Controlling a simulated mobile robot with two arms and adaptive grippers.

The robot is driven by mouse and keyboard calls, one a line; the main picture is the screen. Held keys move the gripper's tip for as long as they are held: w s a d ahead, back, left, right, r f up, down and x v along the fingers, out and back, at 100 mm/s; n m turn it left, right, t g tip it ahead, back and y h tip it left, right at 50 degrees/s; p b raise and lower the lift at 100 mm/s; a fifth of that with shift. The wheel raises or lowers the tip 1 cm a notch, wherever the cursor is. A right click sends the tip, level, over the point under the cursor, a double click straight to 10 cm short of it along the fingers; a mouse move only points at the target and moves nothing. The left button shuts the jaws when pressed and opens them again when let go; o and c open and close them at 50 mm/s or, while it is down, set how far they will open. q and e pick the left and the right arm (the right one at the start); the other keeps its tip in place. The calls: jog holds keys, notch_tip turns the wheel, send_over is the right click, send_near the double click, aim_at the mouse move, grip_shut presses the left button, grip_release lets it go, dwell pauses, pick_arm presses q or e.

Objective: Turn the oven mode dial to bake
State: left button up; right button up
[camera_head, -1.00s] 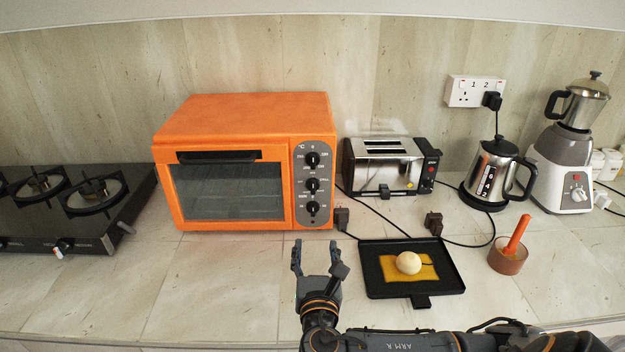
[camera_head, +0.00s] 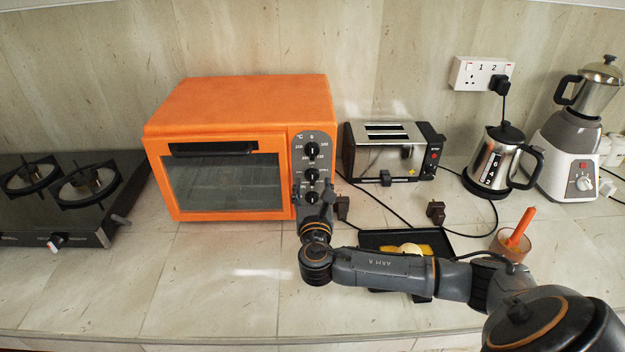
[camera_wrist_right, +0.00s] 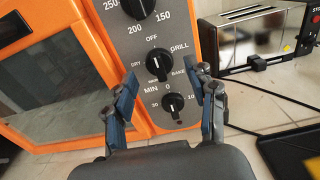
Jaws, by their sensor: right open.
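The orange toaster oven (camera_head: 238,100) stands on the counter with its door shut. Its grey panel carries three black dials in a column. The middle one is the mode dial (camera_head: 312,174); in the right wrist view this dial (camera_wrist_right: 158,66) has OFF above it, GRILL at its upper right and BAKE at its lower right. Its pointer looks near upright, towards OFF. My right gripper (camera_head: 314,190) is open in front of the panel. In the right wrist view its fingers (camera_wrist_right: 166,96) stand apart, around the lower timer dial (camera_wrist_right: 173,104) and below the mode dial, apparently not touching. My left gripper is out of view.
A toaster (camera_head: 385,155) stands close to the oven's right. A black tray (camera_head: 375,239) lies under my right arm, with a brown cup (camera_head: 508,245) beside it. Cables and plugs lie behind the tray. The counter left of my arm is clear.

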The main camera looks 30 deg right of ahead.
jog(key=shift+w+d, duration=0.3)
jog(key=shift+w, duration=0.3)
jog(key=shift+w+d, duration=0.1)
jog(key=shift+c, duration=0.2)
jog(key=c, duration=1.1)
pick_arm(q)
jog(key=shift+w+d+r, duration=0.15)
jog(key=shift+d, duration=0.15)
